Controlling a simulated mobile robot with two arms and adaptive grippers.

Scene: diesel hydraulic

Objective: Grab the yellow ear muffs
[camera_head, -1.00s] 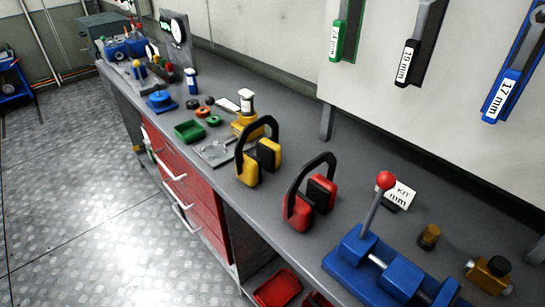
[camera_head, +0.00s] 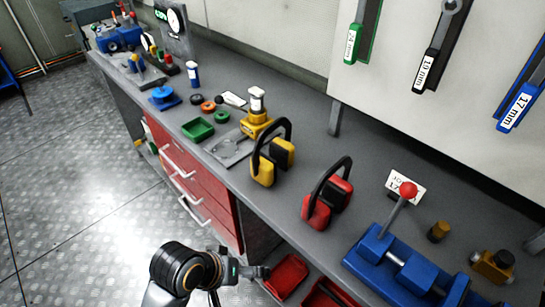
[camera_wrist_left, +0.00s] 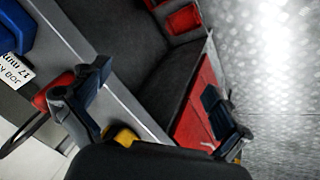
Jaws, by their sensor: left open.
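The yellow ear muffs (camera_head: 263,171) stand on the grey workbench, with yellow cups and a black headband arching up. In the left wrist view only a small yellow piece of them (camera_wrist_left: 124,137) shows at the bottom, mostly hidden behind my gripper body. My left gripper (camera_head: 258,272) is in front of the bench, below the top's front edge and apart from the ear muffs. In the left wrist view its two fingers (camera_wrist_left: 155,85) are spread with nothing between them. My right gripper is not in view.
Red ear muffs (camera_head: 318,212) stand just right of the yellow ones. A blue tool with a red-knobbed lever (camera_head: 385,260) is farther right. A yellow device (camera_head: 257,118) and green tray (camera_head: 197,130) are to the left. Red drawers with handles (camera_head: 190,185) and red bins (camera_head: 287,276) lie below.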

